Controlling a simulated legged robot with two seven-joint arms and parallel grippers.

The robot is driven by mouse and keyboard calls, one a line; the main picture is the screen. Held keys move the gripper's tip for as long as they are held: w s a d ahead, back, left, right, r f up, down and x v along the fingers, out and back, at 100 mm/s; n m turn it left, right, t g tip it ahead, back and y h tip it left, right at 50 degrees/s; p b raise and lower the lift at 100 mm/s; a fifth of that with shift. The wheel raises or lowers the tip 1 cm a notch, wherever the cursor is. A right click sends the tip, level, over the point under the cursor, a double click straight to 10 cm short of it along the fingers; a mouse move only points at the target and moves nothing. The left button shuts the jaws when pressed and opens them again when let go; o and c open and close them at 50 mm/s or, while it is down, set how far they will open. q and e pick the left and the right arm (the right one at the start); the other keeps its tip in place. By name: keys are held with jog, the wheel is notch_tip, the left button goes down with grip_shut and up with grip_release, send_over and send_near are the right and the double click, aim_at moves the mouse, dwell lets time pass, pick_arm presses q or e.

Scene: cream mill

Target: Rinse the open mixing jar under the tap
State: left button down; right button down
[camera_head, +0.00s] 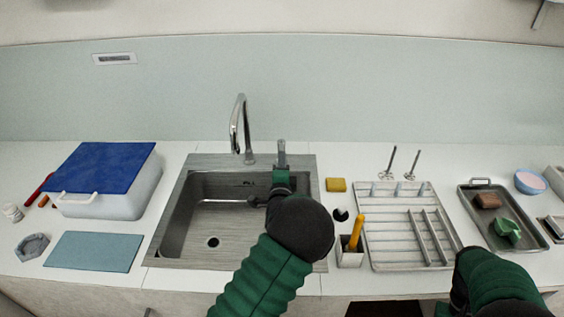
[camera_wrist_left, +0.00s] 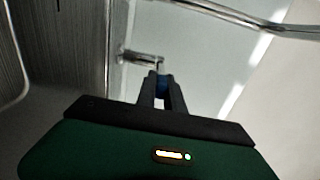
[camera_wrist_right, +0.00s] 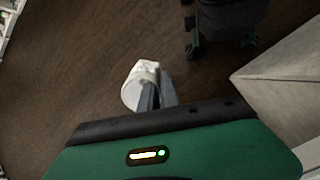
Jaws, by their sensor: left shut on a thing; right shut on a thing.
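The chrome tap (camera_head: 240,125) rises behind the steel sink (camera_head: 165,225). No water stream can be made out from it. My left gripper (camera_head: 281,172) is at the tap's upright lever (camera_head: 281,148), right of the spout. In the left wrist view its fingers (camera_wrist_left: 160,84) are close together at the lever (camera_wrist_left: 140,57), with a small blue part between them. My right gripper (camera_wrist_right: 153,88) is shut on a white round jar (camera_wrist_right: 139,90), held over the dark floor in front of the counter. The jar's mouth is not clear. The head view does not show the jar.
A drying rack (camera_head: 405,262) and a yellow sponge (camera_head: 336,184) are right of the sink. A metal tray (camera_head: 480,220) lies further right. A blue-lidded box (camera_head: 100,205) and a blue mat (camera_head: 93,252) are left. The sink basin is empty.

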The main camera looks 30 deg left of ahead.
pick_arm(q)
jog(key=shift+s+a+f+y, duration=0.1)
jog(key=shift+a+y, duration=0.05)
jog(key=shift+y, duration=0.15)
jog(key=shift+w+d+n+g+y+p, duration=0.25)
jog(key=shift+d+n+g+y, duration=0.1)
jog(key=shift+n+g+y, duration=0.2)
jog(key=shift+w+d+n+g+y+p, duration=0.25)
jog(key=shift+d+n+g+y, duration=0.1)
jog(key=shift+n+g+y, duration=0.15)
jog(key=c, duration=1.4)
grip_release()
jog(key=shift+w+f, duration=0.1)
jog(key=shift+w, duration=0.05)
jog(key=shift+c, duration=0.2)
